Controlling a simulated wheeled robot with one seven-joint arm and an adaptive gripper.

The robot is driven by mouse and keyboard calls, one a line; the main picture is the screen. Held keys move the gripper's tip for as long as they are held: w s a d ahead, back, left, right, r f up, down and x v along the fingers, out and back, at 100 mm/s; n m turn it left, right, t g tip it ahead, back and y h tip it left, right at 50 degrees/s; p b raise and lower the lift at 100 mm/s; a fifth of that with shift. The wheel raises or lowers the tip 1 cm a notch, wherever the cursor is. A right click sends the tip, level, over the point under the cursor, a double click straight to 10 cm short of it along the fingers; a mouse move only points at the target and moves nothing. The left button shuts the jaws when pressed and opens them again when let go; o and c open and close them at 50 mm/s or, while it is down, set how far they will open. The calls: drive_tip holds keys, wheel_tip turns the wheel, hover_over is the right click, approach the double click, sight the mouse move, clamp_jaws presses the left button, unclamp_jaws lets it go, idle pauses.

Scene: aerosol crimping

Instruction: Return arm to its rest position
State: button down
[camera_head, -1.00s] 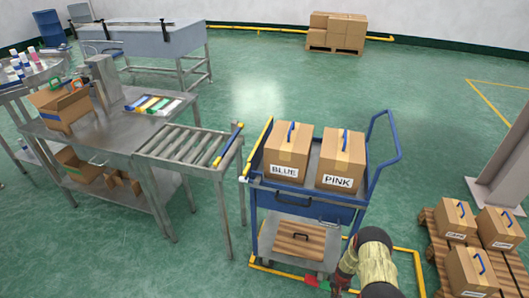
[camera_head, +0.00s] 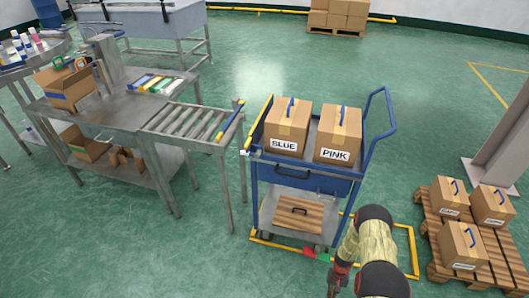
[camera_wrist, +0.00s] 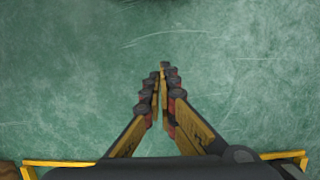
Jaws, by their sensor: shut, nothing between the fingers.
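My gripper (camera_wrist: 160,72) shows in the wrist view over bare green floor. Its yellow and black fingers meet at the tips with nothing between them. In the head view my arm folds at the bottom right, in front of the blue cart, and my gripper (camera_head: 335,290) hangs at the lower picture edge, partly cut off.
A blue cart (camera_head: 300,180) carries two cartons, BLUE (camera_head: 288,128) and PINK (camera_head: 338,135). A roller conveyor (camera_head: 190,122) and steel table (camera_head: 105,110) stand left. A pallet (camera_head: 432,240) with cartons stands right. Yellow floor lines (camera_head: 413,245) run behind my arm. Open floor lies beyond.

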drive_tip(key=a+r+n, duration=0.1)
drive_tip(key=a+r, duration=0.1)
drive_tip(key=r, duration=2.1)
drive_tip(key=a+r, duration=0.2)
drive_tip(key=r, duration=2.1)
drive_tip(key=s+a+r+t, duration=0.3)
drive_tip(key=s+r, duration=0.2)
drive_tip(key=r, duration=0.7)
drive_tip(key=s+a+r+n+t+p, duration=0.1)
drive_tip(key=s+a+r+t, duration=0.2)
drive_tip(key=r, duration=1)
drive_tip(key=s+a+r+n+t+h+p, duration=0.1)
drive_tip(key=s+a+r+t, duration=0.1)
drive_tip(key=s+r, duration=0.6)
wheel_tip(320, 180, up, 5)
drive_tip(key=shift+s+a+f+t, duration=0.25)
drive_tip(key=shift+a+t, duration=0.15)
drive_tip(key=shift+a, duration=0.15)
